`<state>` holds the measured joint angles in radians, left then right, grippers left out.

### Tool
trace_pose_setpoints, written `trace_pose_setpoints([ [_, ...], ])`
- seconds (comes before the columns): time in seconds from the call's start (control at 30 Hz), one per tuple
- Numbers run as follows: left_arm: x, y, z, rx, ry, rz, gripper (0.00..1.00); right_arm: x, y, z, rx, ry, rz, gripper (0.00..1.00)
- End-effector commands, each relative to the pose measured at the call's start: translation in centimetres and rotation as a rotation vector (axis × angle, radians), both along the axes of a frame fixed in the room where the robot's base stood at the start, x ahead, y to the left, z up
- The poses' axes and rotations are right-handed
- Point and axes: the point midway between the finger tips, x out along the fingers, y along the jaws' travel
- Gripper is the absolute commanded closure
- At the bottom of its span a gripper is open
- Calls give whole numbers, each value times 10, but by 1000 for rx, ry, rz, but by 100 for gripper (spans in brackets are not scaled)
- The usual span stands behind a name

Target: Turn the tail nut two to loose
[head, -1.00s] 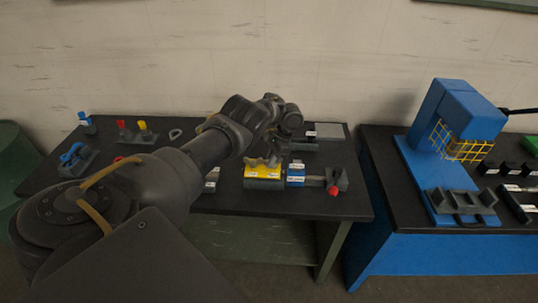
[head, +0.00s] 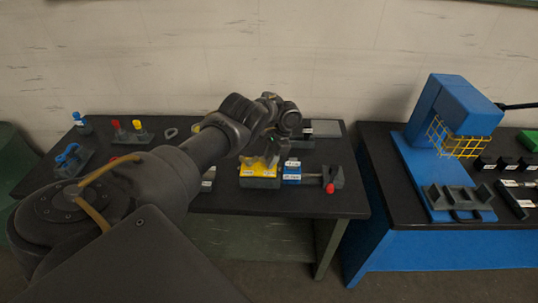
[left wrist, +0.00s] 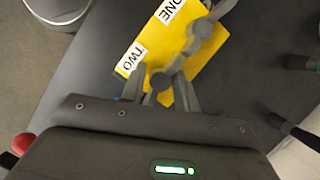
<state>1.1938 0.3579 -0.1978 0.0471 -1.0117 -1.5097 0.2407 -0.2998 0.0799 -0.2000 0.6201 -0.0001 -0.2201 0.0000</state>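The yellow block (head: 262,182) stands near the front edge of the middle table. In the left wrist view the yellow block (left wrist: 215,62) carries white labels reading ONE and TWO. Two grey winged nuts sit on it: nut one (left wrist: 203,28) and the tail nut two (left wrist: 159,81) by the TWO label. My left gripper (left wrist: 160,76) is over the block, its fingers on either side of nut two. The fingers look apart, with narrow gaps beside the nut; contact cannot be made out. In the head view my left gripper (head: 271,150) partly hides the nuts. My right gripper is not in view.
A blue block (head: 291,173) and a grey fixture with a red knob (head: 330,188) stand just right of the yellow block. Red and yellow knobs and a blue clamp (head: 68,154) are at the left. A blue press (head: 455,105) stands on the right table.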

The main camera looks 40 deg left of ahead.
Motion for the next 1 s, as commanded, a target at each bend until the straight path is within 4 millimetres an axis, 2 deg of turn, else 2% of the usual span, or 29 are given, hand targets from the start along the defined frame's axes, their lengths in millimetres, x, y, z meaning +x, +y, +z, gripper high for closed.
trace_pose_setpoints([
  [0.27,4,0,10,1,-1,4,69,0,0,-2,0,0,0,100],
  [0.7,36,-17,81,1,0,-3,69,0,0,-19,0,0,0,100],
  [0.83,40,-19,93,1,2,-2,69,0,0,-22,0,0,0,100],
  [1.0,42,-20,99,2,4,-3,69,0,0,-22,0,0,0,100],
])
